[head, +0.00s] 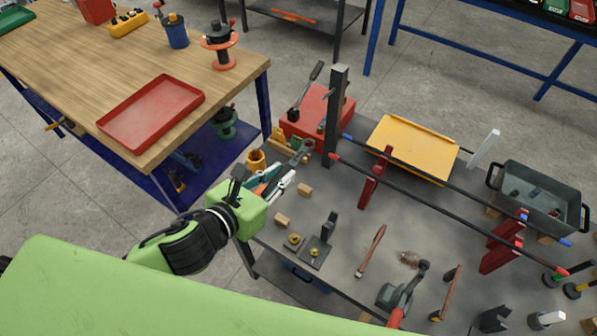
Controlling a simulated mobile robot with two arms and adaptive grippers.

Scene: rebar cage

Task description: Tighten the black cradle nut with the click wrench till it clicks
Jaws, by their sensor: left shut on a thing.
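My left gripper (280,182) reaches in from the left over the near left edge of the grey work table. It is shut on a tool with teal and orange parts (264,178), partly hidden by the gripper; I cannot tell whether it is the click wrench. A black V-shaped cradle (495,318) stands at the near right, and a small black bracket (330,225) stands right of the gripper. I cannot make out the black cradle nut for certain. My right gripper is not in view.
The grey table (345,215) holds a dark post (338,110), long bars on red supports (375,178), a yellow tray (412,148), a grey bin (540,200), a hammer (372,250) and a red-handled tool (405,290). A wooden bench with a red tray (150,110) stands left.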

